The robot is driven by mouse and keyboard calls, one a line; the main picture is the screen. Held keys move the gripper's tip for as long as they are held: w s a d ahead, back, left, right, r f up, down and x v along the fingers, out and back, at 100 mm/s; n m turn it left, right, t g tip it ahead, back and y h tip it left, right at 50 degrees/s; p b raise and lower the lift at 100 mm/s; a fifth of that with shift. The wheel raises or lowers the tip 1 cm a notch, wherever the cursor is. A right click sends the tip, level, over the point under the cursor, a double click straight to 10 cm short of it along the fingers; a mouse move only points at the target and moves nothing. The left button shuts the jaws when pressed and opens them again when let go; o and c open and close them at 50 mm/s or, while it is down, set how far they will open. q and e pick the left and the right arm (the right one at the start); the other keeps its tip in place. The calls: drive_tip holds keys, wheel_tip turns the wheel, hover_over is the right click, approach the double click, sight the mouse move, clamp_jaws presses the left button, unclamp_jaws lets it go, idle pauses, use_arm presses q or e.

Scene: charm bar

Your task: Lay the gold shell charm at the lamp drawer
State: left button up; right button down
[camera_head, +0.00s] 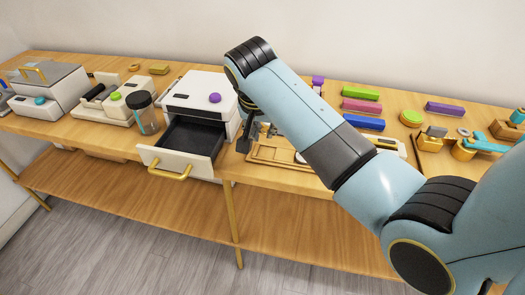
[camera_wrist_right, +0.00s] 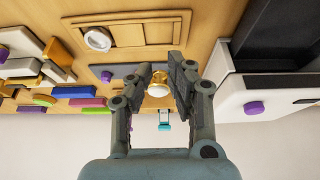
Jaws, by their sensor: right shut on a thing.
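The gold shell charm (camera_wrist_right: 158,89) sits between the fingertips of my right gripper (camera_wrist_right: 157,72), which is shut on it, in the right wrist view. In the head view my right gripper (camera_head: 245,137) is small, at the right side of the white lamp drawer unit (camera_head: 207,88), and the charm cannot be made out there. The drawer (camera_head: 178,157) is pulled out, with a dark, empty-looking inside and a gold handle (camera_head: 168,170). The open drawer also shows at the right of the wrist view (camera_wrist_right: 270,57). My left gripper is not in view.
A wooden compartment tray (camera_head: 262,154) lies right of the drawer. A dark-lidded jar (camera_head: 143,112) stands left of it. Green, pink, blue and purple blocks (camera_head: 362,107) lie to the right, behind my right arm. The floor in front is clear.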

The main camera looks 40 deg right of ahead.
sight(264, 159)
wheel_tip(264, 159, down, 8)
drive_tip(key=shift+r+p, duration=0.25)
drive_tip(key=shift+p, duration=0.1)
drive_tip(key=shift+f, duration=0.3)
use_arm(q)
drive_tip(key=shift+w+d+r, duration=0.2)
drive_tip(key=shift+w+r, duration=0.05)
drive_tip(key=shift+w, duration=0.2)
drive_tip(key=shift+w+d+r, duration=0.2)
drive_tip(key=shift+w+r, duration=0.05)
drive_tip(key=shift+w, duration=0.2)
use_arm(e)
drive_tip(key=shift+f, duration=0.1)
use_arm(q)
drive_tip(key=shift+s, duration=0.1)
use_arm(e)
drive_tip(key=c, duration=1.2)
unclamp_jaws()
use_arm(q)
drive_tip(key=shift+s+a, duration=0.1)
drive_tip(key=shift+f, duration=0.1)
